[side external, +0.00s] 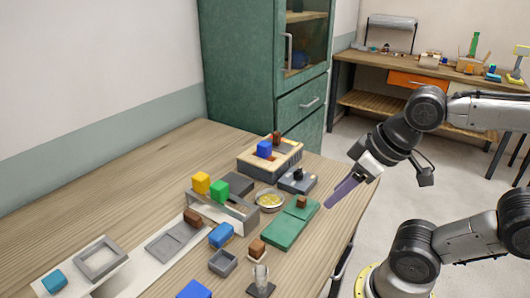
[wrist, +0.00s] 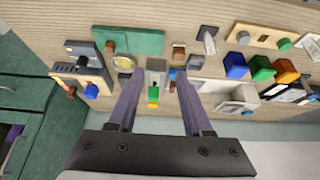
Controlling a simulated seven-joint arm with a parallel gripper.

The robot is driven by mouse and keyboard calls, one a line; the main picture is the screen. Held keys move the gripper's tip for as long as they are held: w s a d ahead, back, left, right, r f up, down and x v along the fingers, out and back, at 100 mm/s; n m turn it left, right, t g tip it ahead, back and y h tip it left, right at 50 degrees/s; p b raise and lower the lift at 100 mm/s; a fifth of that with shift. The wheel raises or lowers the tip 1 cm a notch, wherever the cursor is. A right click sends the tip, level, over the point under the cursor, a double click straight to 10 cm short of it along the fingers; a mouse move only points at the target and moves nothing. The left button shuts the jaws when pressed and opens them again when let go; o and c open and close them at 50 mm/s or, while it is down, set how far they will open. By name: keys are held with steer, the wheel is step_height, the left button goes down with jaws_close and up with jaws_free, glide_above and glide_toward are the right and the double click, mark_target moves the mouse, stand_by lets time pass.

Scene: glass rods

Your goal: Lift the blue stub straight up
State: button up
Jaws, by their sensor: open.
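Several blue pieces are in view, and I cannot tell for certain which is the stub. A short blue piece (side external: 221,235) lies by a small grey tray (side external: 222,262); in the wrist view, this blue piece (wrist: 172,75) shows partly, close to my right finger. A blue block (side external: 194,290) is at the bottom edge; it also shows in the wrist view (wrist: 235,66). A blue cube (side external: 264,149) sits on a wooden box (side external: 288,160). My gripper (side external: 328,205) is open and empty, above the table's right edge in the side view; its long purple fingers (wrist: 160,76) stand apart in the wrist view.
A yellow cube (side external: 201,183) and a green cube (side external: 220,190) stand near a grey-white holder. A yellow bowl (side external: 270,201) and a glass rod stand (side external: 261,280) are close by.

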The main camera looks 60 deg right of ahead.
stand_by(0.3)
steer(key=shift+o, duration=1.2)
